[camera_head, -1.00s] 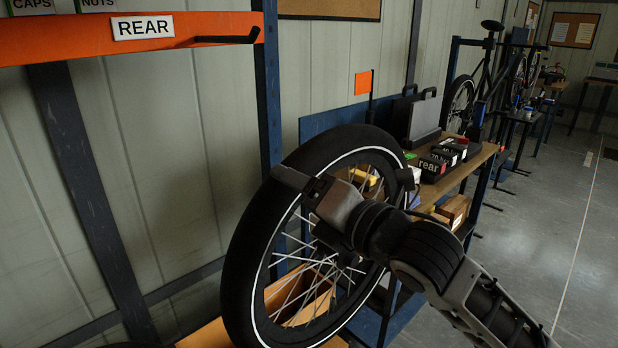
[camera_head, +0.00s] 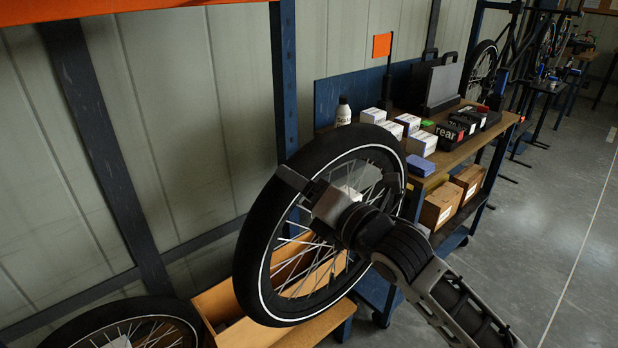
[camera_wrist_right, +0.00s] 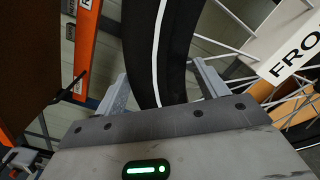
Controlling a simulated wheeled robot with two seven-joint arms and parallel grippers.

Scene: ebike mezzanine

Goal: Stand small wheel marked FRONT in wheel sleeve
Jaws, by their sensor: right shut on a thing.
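A spoked wheel with a black tyre and a thin white ring (camera_head: 252,250) is upright but tilted in the head view. My right gripper (camera_head: 338,180) is shut on it near the top of the rim. In the right wrist view the gripper's fingers (camera_wrist_right: 163,85) straddle the tyre (camera_wrist_right: 178,45). A white tag (camera_wrist_right: 290,55) reading "FRO", cut off by the picture edge, sits at the spokes. My left gripper is not in view. I cannot make out the wheel sleeve for certain; a wooden open box (camera_head: 215,300) is behind and below the wheel.
Another wheel (camera_head: 70,335) is at the lower left. A blue rack post (camera_head: 284,80) and an orange beam (camera_head: 90,8) are behind. A wooden-topped trolley (camera_head: 450,160) with boxes and a bottle (camera_head: 343,110) stands to the right. The floor (camera_head: 540,240) further right is clear.

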